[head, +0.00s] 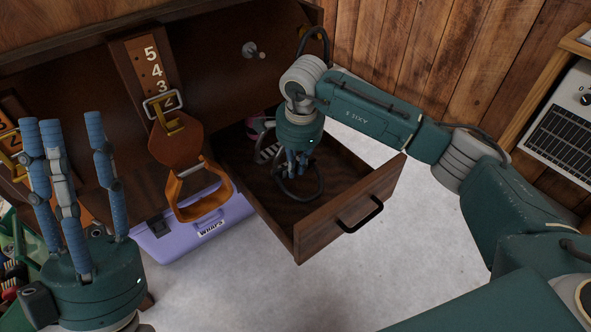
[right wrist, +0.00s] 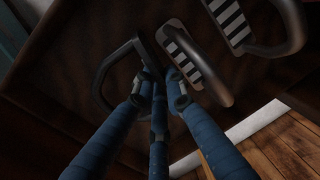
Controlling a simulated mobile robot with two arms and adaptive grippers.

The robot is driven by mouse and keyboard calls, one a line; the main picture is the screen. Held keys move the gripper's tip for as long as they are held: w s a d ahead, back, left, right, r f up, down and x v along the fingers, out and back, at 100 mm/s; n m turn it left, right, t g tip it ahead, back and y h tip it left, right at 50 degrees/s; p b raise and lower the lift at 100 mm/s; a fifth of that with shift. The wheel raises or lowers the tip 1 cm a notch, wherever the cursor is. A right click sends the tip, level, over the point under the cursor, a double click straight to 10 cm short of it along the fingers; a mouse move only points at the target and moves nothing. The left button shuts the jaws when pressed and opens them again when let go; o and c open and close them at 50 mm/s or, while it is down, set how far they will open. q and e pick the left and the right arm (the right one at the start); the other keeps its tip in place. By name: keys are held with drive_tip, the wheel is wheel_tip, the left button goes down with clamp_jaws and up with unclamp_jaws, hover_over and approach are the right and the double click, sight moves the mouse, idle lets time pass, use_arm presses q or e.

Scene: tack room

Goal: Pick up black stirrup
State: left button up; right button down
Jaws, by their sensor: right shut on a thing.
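The black stirrup (head: 319,186) is in the open wooden drawer; its dark loop also shows in the right wrist view (right wrist: 104,75). My right gripper (head: 297,172) reaches down into the drawer and is shut on the black stirrup's edge; the fingers come together there in the right wrist view (right wrist: 163,82). The fingers hide part of the stirrup, and I cannot tell whether it is lifted off the drawer floor. My left gripper (head: 70,124) points up at the left with its fingers spread, open and empty.
Grey stirrups with striped treads (right wrist: 195,62) lie beside the black one in the drawer (head: 345,218). A brown leather strap with a tan stirrup (head: 205,208) hangs left of the drawer. A purple wraps box (head: 170,246) stands below it. The pale floor in front is clear.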

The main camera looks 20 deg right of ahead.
wheel_tip(320, 180, up, 6)
drive_tip(key=shift+p, duration=0.75)
use_arm(q)
drive_tip(key=w+d+f+g+y+p, duration=0.1)
drive_tip(key=w+f+g+y, duration=0.1)
drive_tip(key=w+f+g, duration=0.6)
use_arm(e)
wheel_tip(320, 180, up, 4)
drive_tip(key=shift+f, duration=0.2)
use_arm(q)
wheel_tip(320, 180, down, 13)
drive_tip(key=w+g+y+p, duration=0.1)
drive_tip(key=w+g+y, duration=0.1)
drive_tip(key=g, duration=0.2)
drive_tip(key=shift+w+a+p, duration=0.3)
drive_tip(key=shift+a+p, duration=0.1)
use_arm(e)
wheel_tip(320, 180, up, 8)
drive_tip(key=shift+s+f, duration=0.1)
